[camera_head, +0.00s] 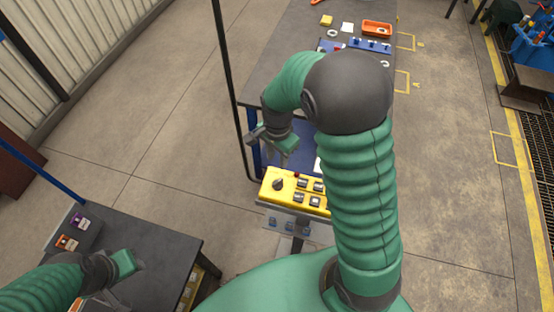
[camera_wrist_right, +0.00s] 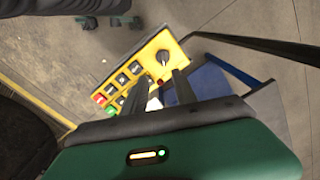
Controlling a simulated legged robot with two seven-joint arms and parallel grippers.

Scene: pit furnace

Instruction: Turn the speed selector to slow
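A yellow control box (camera_head: 268,194) stands on a grey stand below my right gripper in the head view. The black rotary selector knob (camera_head: 278,184) is at its left end. In the right wrist view the knob (camera_wrist_right: 163,57) has a pale pointer line, and a small red part lies just below it. My right gripper (camera_head: 272,146) hangs above and behind the box. Its two fingers (camera_wrist_right: 160,85) are apart with nothing between them, and the knob shows beyond their tips. My left gripper (camera_head: 122,266) is at the lower left, over a dark table; its fingers are not clear.
Several push buttons (camera_wrist_right: 122,80) lie beside the knob, one red and one green. A dark post (camera_head: 229,85) rises at the left of the box. A workbench (camera_head: 285,32) with small items stands behind. The dark table (camera_head: 165,250) at lower left carries small switch boxes (camera_head: 67,242).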

